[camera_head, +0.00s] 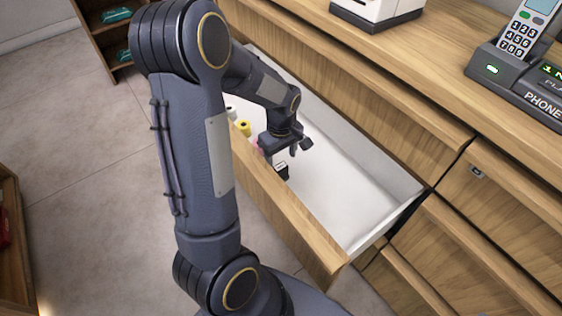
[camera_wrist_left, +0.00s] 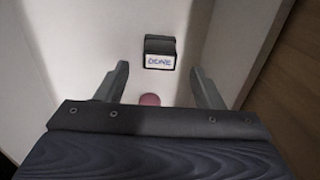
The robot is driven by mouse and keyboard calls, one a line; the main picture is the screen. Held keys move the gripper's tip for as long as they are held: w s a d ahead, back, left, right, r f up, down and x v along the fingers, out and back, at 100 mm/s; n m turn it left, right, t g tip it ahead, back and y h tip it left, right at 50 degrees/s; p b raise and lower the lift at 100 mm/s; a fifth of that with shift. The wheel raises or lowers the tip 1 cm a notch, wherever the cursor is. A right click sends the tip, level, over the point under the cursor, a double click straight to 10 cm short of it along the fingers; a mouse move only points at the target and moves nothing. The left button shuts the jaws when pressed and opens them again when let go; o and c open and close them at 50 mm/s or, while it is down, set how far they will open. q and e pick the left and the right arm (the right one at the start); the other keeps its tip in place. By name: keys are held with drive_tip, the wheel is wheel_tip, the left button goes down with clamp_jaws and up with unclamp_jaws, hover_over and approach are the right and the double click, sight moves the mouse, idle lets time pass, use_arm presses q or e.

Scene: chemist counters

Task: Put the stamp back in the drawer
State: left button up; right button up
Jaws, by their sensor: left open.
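The stamp (camera_head: 281,171) is a small black block with a white label. It is inside the open drawer (camera_head: 345,185), near the front wall. In the left wrist view the stamp (camera_wrist_left: 159,52) shows its label, which reads "DONE", and it rests on the white drawer floor. My left gripper (camera_head: 289,146) is over the drawer, beside the stamp. In the left wrist view its two fingers are apart with nothing held between them, and the stamp lies just beyond the tips. My right gripper is not in view.
A yellow roll (camera_head: 243,128) and a pink item (camera_wrist_left: 149,99) are also in the drawer, partly hidden by my arm. The right part of the drawer is empty. A phone (camera_head: 520,60) and a white device (camera_head: 376,10) stand on the counter above.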

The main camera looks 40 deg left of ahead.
sight(281, 167)
use_arm(q)
wheel_tip(281, 167, up, 5)
drive_tip(key=shift+p, duration=0.65)
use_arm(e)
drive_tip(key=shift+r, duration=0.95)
